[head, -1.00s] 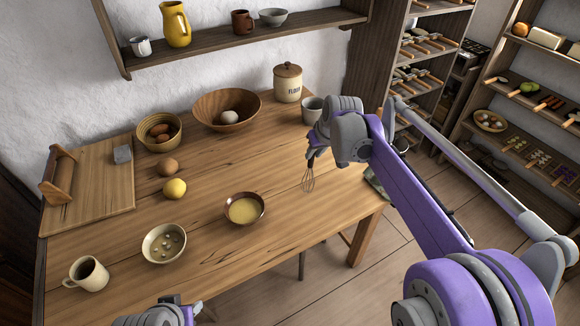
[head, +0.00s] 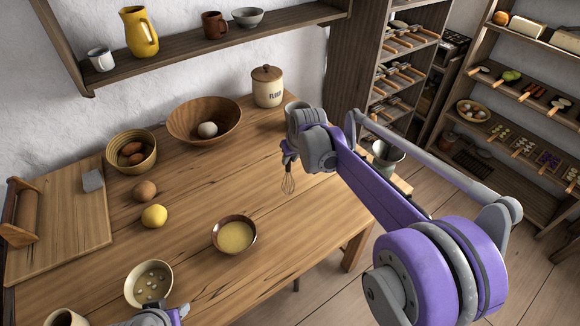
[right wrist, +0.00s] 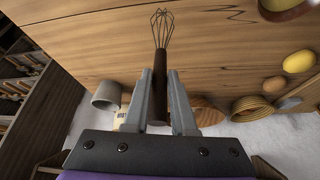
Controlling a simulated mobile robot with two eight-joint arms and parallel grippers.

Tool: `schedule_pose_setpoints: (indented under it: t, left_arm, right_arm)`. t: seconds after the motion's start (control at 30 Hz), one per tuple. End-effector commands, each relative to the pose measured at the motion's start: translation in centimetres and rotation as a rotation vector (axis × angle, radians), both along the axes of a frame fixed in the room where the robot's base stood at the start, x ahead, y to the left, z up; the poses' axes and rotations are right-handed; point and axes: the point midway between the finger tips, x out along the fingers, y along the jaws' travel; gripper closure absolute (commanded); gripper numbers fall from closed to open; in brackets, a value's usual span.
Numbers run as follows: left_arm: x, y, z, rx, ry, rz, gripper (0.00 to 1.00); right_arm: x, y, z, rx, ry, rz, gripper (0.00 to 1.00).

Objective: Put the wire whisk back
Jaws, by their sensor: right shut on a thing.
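The wire whisk (head: 288,181) hangs wires-down from my right gripper (head: 290,152), over the right part of the wooden table (head: 190,265). In the right wrist view, the fingers (right wrist: 159,100) are shut on the whisk's dark handle (right wrist: 158,95). Its wire loops (right wrist: 162,28) point away from the gripper, against the tabletop. I cannot tell whether the wires touch the table. Part of my left gripper (head: 162,316) shows at the bottom edge; its fingers are not clear.
A bowl of yellow mix (head: 234,235), a lemon (head: 154,216) and a wooden bowl (head: 190,128) stand left of the whisk. A grey mug (right wrist: 105,95) and flour jar (head: 267,90) are close behind. A grey pot (head: 385,153) stands beyond the table's right end. Shelves line the right.

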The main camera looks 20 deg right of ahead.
Motion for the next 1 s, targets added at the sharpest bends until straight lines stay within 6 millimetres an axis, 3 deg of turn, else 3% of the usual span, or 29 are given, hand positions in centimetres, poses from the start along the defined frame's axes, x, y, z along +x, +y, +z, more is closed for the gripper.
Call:
schedule_pose_setpoints:
  t: [0.2, 0.57, 0.6, 0.73, 1.0]
  left_arm:
    - [-0.1, 0.0, -0.2, 0.000, 0.001, 0.000, 0.55]
    - [-0.2, 0.0, -0.5, 0.000, 0.003, 0.000, 0.55]
    - [-0.2, 0.0, -0.5, 0.000, 0.003, 0.000, 0.55]
    - [-0.1, 0.0, -0.4, 0.000, 0.003, 0.000, 0.55]
    - [-0.1, 0.0, -0.4, 0.000, 0.002, 0.000, 0.55]
  right_arm:
    - [0.0, 0.0, -2.9, 0.000, 0.000, 0.000, 1.00]
    - [0.0, 0.0, -3.4, 0.000, 0.000, 0.000, 1.00]
    - [0.0, 0.0, -3.4, 0.000, 0.000, 0.000, 0.72]
    - [0.0, 0.0, -3.4, 0.000, 0.000, 0.000, 0.49]
    - [0.0, 0.0, -3.3, 0.000, 0.000, 0.000, 0.46]
